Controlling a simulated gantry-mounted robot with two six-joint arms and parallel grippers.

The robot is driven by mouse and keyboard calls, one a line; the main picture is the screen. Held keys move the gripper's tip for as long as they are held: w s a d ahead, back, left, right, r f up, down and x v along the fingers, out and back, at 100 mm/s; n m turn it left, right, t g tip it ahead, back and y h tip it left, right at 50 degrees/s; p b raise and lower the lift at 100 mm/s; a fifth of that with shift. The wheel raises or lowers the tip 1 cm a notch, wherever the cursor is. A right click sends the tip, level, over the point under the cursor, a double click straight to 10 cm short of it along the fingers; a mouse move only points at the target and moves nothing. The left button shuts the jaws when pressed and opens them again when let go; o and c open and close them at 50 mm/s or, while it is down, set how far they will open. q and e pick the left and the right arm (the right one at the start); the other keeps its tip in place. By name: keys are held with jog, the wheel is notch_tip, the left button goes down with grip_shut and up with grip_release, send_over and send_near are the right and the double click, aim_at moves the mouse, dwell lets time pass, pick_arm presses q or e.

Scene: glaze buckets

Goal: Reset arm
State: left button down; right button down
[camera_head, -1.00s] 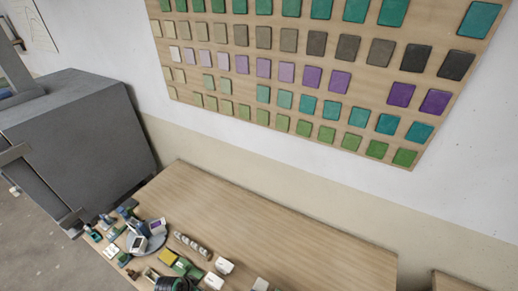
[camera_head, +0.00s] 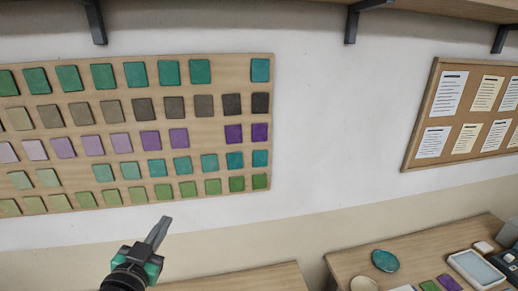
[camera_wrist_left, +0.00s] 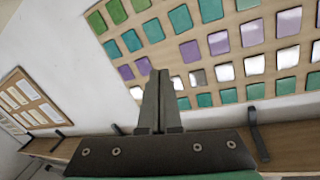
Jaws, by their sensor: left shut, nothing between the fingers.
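My left gripper (camera_head: 158,232) rises from the bottom of the head view, in front of the wall below the tile board. Its fingers are together and hold nothing. In the left wrist view the closed fingers (camera_wrist_left: 159,85) point toward the board of glaze tiles. My right gripper shows in neither view.
A wooden board with rows of coloured tiles (camera_head: 140,108) hangs on the white wall. A corkboard with papers (camera_head: 437,112) hangs at right. Below it a table (camera_head: 415,262) bears a teal plate (camera_head: 385,260) and a white tray (camera_head: 476,268). Shelf brackets (camera_head: 352,24) jut out above.

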pick_arm(q)
jog(key=s+d+r+t+h, duration=0.1)
jog(key=s+d+r+t, duration=0.15)
jog(key=r, duration=0.55)
jog(key=s+d+r+t+h, duration=0.1)
jog(key=s+d+r, duration=0.15)
jog(key=r, duration=0.45)
jog(key=s+d+r+n+t, duration=0.1)
jog(key=s+r+t, duration=0.5)
jog(key=s+r, duration=0.9)
jog(key=shift+s+d+r+n, duration=0.2)
jog(key=shift+r+n, duration=0.1)
jog(key=shift+n, duration=0.4)
jog(key=shift+t, duration=0.25)
